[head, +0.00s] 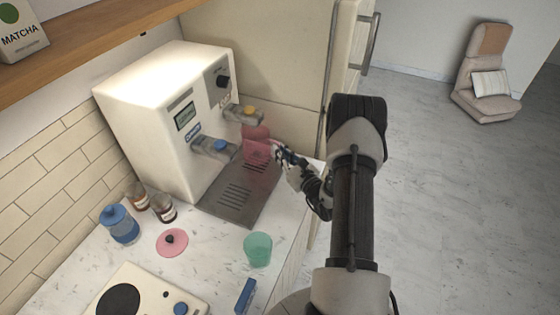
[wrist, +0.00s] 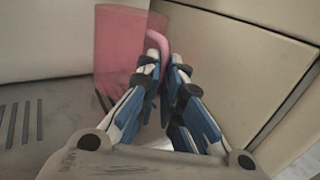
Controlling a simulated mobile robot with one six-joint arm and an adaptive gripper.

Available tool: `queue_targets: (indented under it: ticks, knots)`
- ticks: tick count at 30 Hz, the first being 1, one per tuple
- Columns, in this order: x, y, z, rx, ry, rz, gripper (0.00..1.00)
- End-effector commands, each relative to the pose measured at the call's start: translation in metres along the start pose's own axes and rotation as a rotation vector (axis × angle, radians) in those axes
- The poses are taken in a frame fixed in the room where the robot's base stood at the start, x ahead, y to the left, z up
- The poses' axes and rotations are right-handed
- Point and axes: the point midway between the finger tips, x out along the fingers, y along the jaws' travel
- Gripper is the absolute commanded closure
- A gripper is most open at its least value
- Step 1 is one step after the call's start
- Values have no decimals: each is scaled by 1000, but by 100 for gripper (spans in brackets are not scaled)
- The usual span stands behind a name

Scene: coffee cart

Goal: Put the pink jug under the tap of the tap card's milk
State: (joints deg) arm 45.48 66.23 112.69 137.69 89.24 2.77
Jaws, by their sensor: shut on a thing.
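The pink see-through jug (head: 256,149) is upright over the far end of the drip tray (head: 216,206), by the tap with the yellow top (head: 245,114). I cannot tell whether its base touches the tray. My gripper (head: 279,153) is shut on the jug's handle from the right. In the wrist view the jug (wrist: 125,45) stands ahead of the fingers (wrist: 167,62), its handle between the tips. The tap with the blue top (head: 216,148) is nearer, over the tray's near part. A small blue label (head: 194,132) is on the machine; its text is too small to read.
A green cup (head: 258,249), a pink lid (head: 172,242), a blue jar (head: 120,224), two small bottles (head: 164,208) and a blue box (head: 245,296) stand on the counter. A cream cabinet (head: 275,60) rises close behind the jug. The tray's near part is clear.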

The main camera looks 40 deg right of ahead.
Motion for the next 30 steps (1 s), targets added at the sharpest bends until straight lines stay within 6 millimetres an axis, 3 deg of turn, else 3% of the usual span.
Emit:
queue_targets:
  ticks: [5,12,23,24,30]
  knots:
    - [6,-1,-4,0,-4,0,100]
    - [6,-2,-34,1,-3,-1,100]
    - [6,-2,-37,0,-4,0,100]
    - [5,-2,-39,0,0,-1,91]
    - [5,-2,-38,0,0,0,78]
